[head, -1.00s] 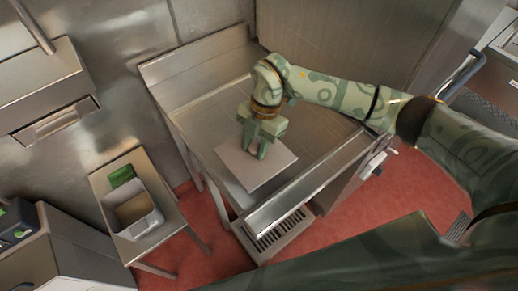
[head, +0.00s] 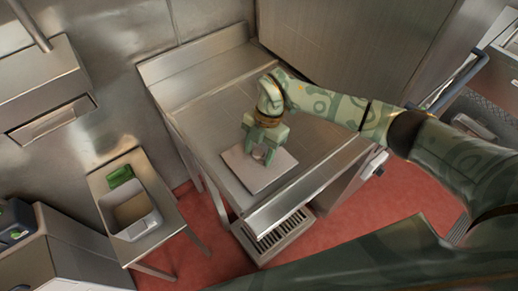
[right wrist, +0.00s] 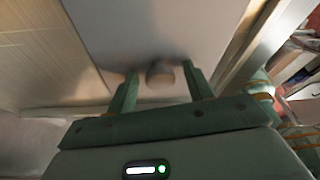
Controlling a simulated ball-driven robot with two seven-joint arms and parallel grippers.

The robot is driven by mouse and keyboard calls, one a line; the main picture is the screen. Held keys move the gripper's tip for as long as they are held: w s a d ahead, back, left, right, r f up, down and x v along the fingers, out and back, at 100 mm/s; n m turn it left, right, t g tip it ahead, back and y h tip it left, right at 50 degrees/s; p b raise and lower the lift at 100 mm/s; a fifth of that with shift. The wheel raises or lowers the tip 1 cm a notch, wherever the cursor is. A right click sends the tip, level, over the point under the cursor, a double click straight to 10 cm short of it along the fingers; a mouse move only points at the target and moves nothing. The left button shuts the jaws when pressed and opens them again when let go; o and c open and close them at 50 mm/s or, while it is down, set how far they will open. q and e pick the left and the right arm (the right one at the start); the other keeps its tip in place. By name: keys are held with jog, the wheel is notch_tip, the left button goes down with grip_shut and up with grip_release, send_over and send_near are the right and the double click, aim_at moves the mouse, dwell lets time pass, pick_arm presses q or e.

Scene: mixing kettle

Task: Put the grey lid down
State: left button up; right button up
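The grey lid (head: 252,174) is a flat square plate. It lies on the steel worktop (head: 225,110), near its front edge. A short round knob (right wrist: 160,74) stands up from the lid. My right gripper (head: 262,154) is over the lid, pointing down at it. In the right wrist view its two fingers (right wrist: 160,85) are spread apart, one on each side of the knob, with a gap to it on both sides. The lid's far part runs out of the right wrist view. My left gripper is not in view.
A small steel table (head: 161,203) at left holds a grey bin (head: 131,226) and a green object (head: 119,176). A drain grate (head: 285,230) is low in front of the worktop. The worktop behind the lid is bare.

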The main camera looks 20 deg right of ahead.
aim_at(266, 149)
jog(key=shift+r, duration=0.1)
jog(key=p+v, duration=0.1)
jog(key=v, duration=1.1)
dwell(1.3)
